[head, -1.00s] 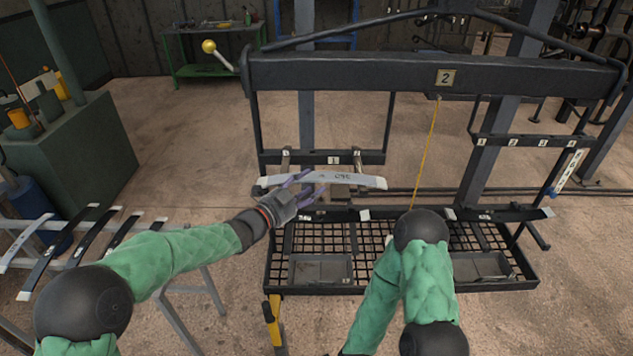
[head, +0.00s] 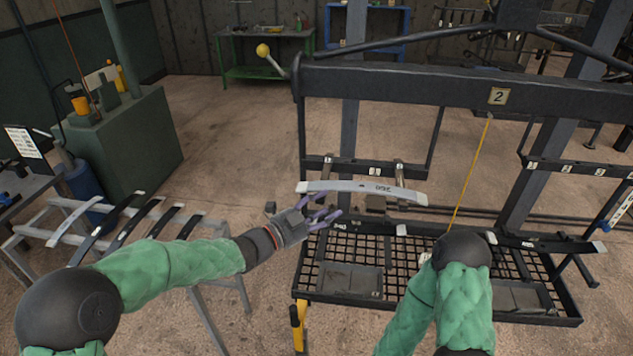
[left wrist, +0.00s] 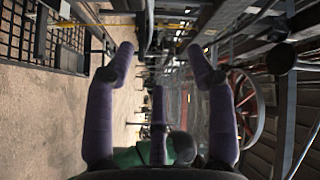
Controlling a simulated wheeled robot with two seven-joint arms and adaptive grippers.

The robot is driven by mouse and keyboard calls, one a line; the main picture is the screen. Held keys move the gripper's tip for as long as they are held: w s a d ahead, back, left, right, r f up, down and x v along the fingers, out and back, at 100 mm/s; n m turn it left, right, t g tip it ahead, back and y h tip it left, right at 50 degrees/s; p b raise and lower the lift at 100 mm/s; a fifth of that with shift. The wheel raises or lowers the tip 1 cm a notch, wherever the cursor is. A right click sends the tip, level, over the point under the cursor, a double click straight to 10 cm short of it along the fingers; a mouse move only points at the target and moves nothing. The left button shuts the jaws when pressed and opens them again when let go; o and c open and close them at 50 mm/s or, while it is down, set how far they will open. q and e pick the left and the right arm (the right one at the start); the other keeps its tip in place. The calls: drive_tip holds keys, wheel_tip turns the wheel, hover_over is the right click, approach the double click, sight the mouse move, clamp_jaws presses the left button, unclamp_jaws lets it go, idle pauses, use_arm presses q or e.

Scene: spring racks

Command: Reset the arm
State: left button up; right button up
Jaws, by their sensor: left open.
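My left gripper (head: 322,216) has purple fingers, spread apart and empty. It hovers at the left end of the rack, just below and in front of a light grey leaf spring (head: 362,188) resting on the rack's upper hooks. In the left wrist view, the open fingers (left wrist: 160,70) have nothing between them. My right arm reaches up at the right of the head view; its gripper is not visible.
The black rack carries a number 2 plate (head: 498,96) and a mesh tray (head: 420,262) below. A trestle with several leaf springs (head: 125,225) stands at the left, near a green cabinet (head: 135,145). Open floor (head: 235,130) lies behind.

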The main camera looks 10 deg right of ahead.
use_arm(q)
drive_tip(key=shift+f, duration=0.1)
drive_tip(key=s+a+f+n+g+y, duration=0.1)
drive_tip(key=s+a+f+n+y, duration=0.3)
drive_tip(key=f, duration=0.6)
drive_tip(key=a+f+n+y, duration=0.2)
drive_tip(key=a+f+n, duration=0.45)
drive_tip(key=f, duration=0.45)
drive_tip(key=s+a+f+n+g+y, duration=0.1)
drive_tip(key=s+a+f+n+y, duration=0.25)
drive_tip(key=f, duration=0.65)
drive_tip(key=s+a+f+n+g+y+b, duration=0.1)
drive_tip(key=s+a+f+n+g, duration=0.1)
drive_tip(key=s+f+n, duration=0.4)
drive_tip(key=s+a+f+n+g+y, duration=0.1)
drive_tip(key=s+a+f+n+g, duration=0.2)
drive_tip(key=s+f, duration=0.6)
drive_tip(key=shift+s+f+n+g+b, duration=0.4)
drive_tip(key=shift+s+n+g, duration=0.85)
drive_tip(key=shift+s, duration=2.85)
